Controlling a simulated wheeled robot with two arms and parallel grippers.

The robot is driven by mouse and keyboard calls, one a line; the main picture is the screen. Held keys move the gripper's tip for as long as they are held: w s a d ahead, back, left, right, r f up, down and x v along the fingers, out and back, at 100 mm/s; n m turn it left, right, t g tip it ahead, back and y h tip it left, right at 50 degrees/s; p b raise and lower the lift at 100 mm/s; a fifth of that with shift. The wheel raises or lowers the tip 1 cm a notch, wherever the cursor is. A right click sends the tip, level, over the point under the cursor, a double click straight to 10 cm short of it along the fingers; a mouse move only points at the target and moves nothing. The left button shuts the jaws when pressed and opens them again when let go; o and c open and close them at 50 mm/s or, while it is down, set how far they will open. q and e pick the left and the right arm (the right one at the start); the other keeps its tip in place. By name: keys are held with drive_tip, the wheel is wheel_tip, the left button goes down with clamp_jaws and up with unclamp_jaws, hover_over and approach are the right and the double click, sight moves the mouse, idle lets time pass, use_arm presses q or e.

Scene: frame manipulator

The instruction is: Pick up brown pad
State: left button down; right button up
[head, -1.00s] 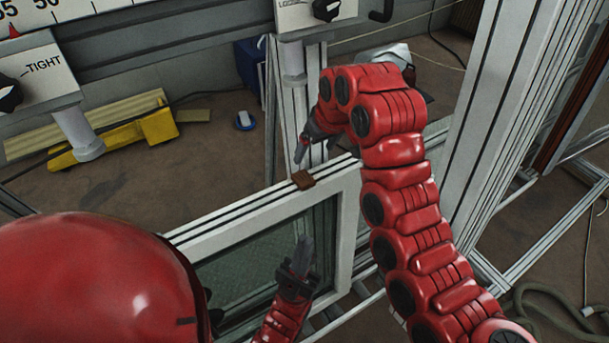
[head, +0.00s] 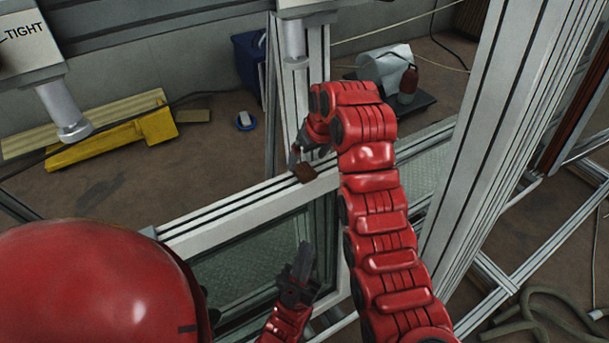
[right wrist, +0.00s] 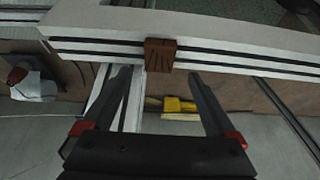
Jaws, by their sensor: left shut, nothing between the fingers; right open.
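The brown pad (head: 304,172) is a small brown block on the top edge of the white window frame (head: 240,208) in the head view. In the right wrist view the brown pad (right wrist: 160,54) sits on the frame (right wrist: 110,38), just beyond the fingertips and between their lines. My right gripper (head: 295,158) is beside the pad in the head view. Its two fingers stand apart with nothing between them in the right wrist view (right wrist: 163,75). My left gripper (head: 304,250) is shut and empty, pointing up in front of the frame's glass, below the pad.
Tall metal profiles (head: 500,130) stand to the right of my right arm. A grey clamp post (head: 294,40) hangs above the pad.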

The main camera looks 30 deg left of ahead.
sight(302, 167)
drive_tip(key=shift+a+f+p, duration=0.1)
drive_tip(key=shift+p, duration=0.2)
drive_tip(key=p+x, duration=0.3)
drive_tip(key=x, duration=0.1)
drive_tip(key=shift+w+a, duration=0.15)
drive_tip(key=shift+w, duration=0.1)
drive_tip(key=shift+w+a+f, duration=0.1)
drive_tip(key=shift+f, duration=0.3)
clamp_jaws()
